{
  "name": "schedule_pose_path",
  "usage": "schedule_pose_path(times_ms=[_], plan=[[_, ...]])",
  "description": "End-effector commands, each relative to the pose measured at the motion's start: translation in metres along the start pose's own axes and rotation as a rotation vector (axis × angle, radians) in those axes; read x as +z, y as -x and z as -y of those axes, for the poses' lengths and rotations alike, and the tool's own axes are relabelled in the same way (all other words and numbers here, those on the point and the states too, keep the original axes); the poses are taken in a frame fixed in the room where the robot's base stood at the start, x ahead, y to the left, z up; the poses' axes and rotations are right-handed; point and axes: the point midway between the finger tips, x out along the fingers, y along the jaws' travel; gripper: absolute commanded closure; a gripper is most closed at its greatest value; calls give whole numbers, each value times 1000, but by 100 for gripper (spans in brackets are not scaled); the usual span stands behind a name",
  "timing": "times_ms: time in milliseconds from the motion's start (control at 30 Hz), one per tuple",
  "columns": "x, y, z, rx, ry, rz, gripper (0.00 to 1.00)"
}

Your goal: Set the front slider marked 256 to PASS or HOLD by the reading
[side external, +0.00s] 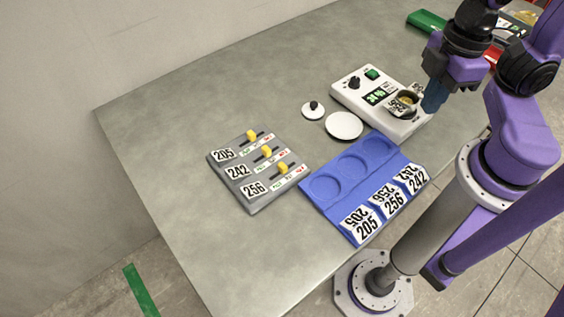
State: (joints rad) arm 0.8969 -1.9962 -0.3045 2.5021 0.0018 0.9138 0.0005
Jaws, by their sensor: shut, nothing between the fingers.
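A grey slider panel (243,197) lies on the table with three rows marked 205, 242 and 256. The front slider 256 has a yellow knob (283,168) around the middle of its dark slot; the small green and red words beside it are too small to read. A white scale (359,96) has a lit green display (376,97) whose digits I cannot read surely. A small dark cup (405,101) with yellowish contents and a number label sits on the scale. My gripper (433,104) is shut and empty, just right of the cup; I cannot tell its exact height.
A blue tray (333,208) with three empty round recesses and labels 205, 256, 242 lies in front of the scale. A white disc (343,126) and a small knobbed lid (313,110) lie left of the scale. A green object (427,21) is at the back. The table's left is clear.

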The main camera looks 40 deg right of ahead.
Motion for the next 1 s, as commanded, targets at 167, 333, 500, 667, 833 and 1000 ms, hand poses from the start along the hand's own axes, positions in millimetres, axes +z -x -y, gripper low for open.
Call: schedule_pose_path(times_ms=[167,333,500,667,833,1000], plan=[[-6,1,-2,0,10,1,54],[-47,4,-11,0,81,8,51],[-112,6,-23,0,200,15,51],[-172,3,-33,-2,311,23,51],[-223,-4,-40,-4,409,28,51],[-249,-8,-44,-6,464,30,51]])
